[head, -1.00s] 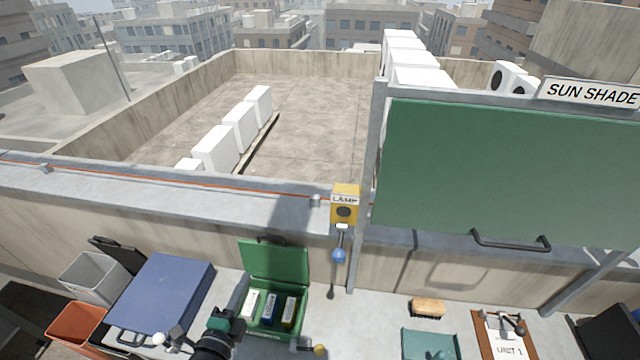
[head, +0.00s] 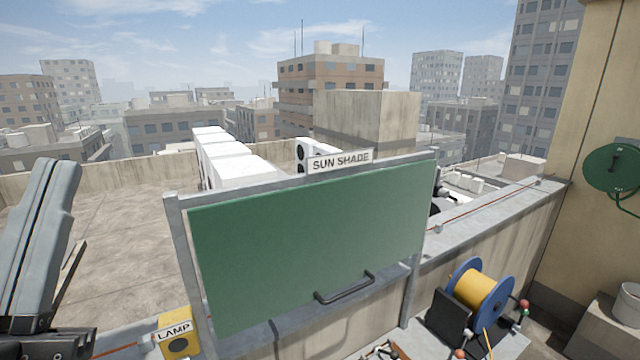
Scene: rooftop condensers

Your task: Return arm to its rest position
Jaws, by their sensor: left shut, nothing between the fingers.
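My left gripper (head: 55,180) stands large and close at the left edge of the head view, its grey fingers pointing up. The fingers are together and nothing shows between them. It is in front of the rooftop floor and left of the yellow lamp box (head: 177,343), apart from the sun shade. Most of the left arm is out of frame. My right gripper is not in view.
The green sun shade board (head: 310,245) with a black handle fills the middle, above the parapet. A blue reel with yellow cord (head: 478,290) stands lower right. A green round dish (head: 612,167) is on the right wall. White condensers (head: 240,170) stand behind.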

